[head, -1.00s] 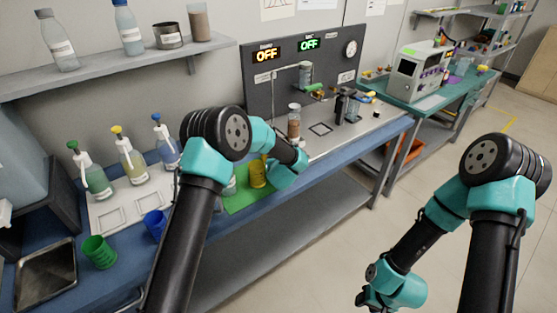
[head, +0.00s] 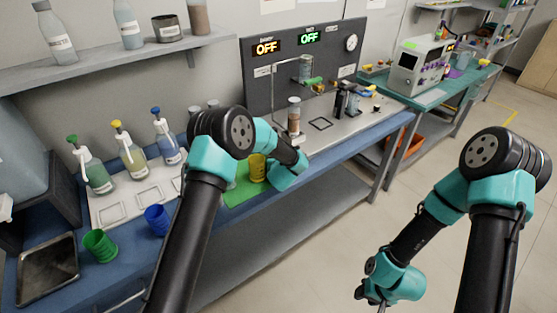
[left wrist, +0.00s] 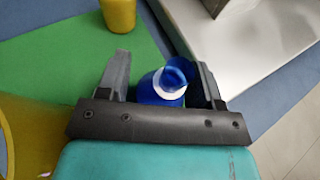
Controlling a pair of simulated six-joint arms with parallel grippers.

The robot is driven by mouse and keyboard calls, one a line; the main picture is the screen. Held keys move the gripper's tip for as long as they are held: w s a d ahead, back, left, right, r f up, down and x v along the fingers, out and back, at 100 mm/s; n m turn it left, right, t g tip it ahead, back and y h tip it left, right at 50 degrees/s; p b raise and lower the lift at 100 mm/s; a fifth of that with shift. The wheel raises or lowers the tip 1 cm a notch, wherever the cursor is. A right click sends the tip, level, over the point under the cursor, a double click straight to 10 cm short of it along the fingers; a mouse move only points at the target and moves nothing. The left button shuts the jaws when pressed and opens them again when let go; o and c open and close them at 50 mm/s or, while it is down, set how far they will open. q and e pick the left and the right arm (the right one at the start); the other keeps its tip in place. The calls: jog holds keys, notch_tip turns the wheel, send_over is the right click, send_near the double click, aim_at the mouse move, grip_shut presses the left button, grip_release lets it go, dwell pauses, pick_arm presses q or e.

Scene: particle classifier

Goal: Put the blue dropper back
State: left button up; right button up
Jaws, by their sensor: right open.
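In the head view, the left gripper and the held dropper are hidden behind my left arm. A bottle with a blue top (head: 165,143) stands at the back of the bench, beside a yellow-topped bottle (head: 130,155) and a green-topped one (head: 92,168). My right gripper (head: 371,301) hangs over the floor at the lower edge, open and empty.
A white tray (head: 116,211) with square outlines lies before the bottles. A green cup (head: 99,246) and a blue cup (head: 157,220) stand near it. A yellow cup (head: 257,168) is on the green mat (head: 238,196). A metal tray (head: 46,268) lies front left.

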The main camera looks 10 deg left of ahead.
pick_arm(q)
jog(key=shift+o, duration=0.4)
jog(key=shift+r, duration=0.2)
jog(key=v, duration=1.2)
